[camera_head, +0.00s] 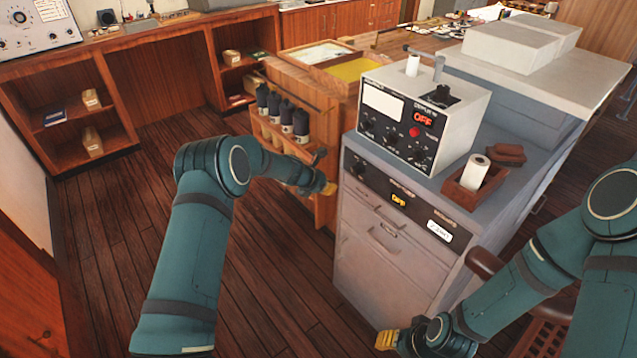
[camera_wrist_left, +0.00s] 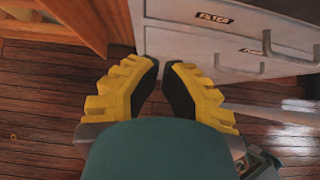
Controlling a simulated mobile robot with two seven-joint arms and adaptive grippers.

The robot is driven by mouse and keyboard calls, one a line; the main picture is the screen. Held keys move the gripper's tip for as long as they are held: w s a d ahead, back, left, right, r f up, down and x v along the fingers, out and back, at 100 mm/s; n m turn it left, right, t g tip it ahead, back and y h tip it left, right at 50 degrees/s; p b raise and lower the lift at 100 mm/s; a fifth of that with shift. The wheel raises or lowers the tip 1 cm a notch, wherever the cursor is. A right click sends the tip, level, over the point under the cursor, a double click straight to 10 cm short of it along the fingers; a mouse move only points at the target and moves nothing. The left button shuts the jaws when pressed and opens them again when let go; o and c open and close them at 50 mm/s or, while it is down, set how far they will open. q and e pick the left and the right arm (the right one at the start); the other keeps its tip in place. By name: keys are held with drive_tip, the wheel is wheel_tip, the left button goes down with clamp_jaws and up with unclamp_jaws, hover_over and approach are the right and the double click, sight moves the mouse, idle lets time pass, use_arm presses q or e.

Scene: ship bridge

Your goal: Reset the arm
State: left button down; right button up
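My left gripper (camera_head: 329,188) has yellow fingers and hangs in front of the left side of the grey cabinet (camera_head: 362,262). In the left wrist view, its two yellow fingers with dark pads (camera_wrist_left: 161,68) lean toward each other, with a narrow gap at the tips and nothing between them. I cannot tell whether it counts as open or shut. My right gripper (camera_head: 387,340) shows as a small yellow part at the bottom of the head view, in front of the cabinet's lower right. Its fingers are too small to judge. I see no object held in either gripper.
A wooden tray (camera_head: 475,184) holds a white roll. A wooden rack (camera_head: 285,140) with several dark bottles is close behind my left forearm. Wooden floor (camera_head: 100,260) is clear at the left.

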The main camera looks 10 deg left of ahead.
use_arm(q)
drive_tip(key=v, duration=0.5)
drive_tip(key=shift+r, duration=0.1)
drive_tip(key=s+d+f+m+g+y, duration=0.1)
drive_tip(key=s+f+m, duration=0.25)
drive_tip(key=s, duration=0.35)
drive_tip(key=s+d+f+m+g, duration=0.1)
drive_tip(key=s+f+m+g, duration=0.15)
drive_tip(key=s+m, duration=0.3)
drive_tip(key=s+d+f+m+y, duration=0.1)
drive_tip(key=s+f+m, duration=0.3)
drive_tip(key=s, duration=0.3)
drive_tip(key=s+d+m+g, duration=0.1)
drive_tip(key=s+d+m, duration=0.1)
drive_tip(key=s+m, duration=0.4)
drive_tip(key=s+d+m, duration=0.1)
drive_tip(key=s+m, duration=0.6)
drive_tip(key=s, duration=0.6)
drive_tip(key=shift+s+d+m+g, duration=0.2)
drive_tip(key=shift+d+m+g, duration=0.1)
drive_tip(key=shift+d+g, duration=0.05)
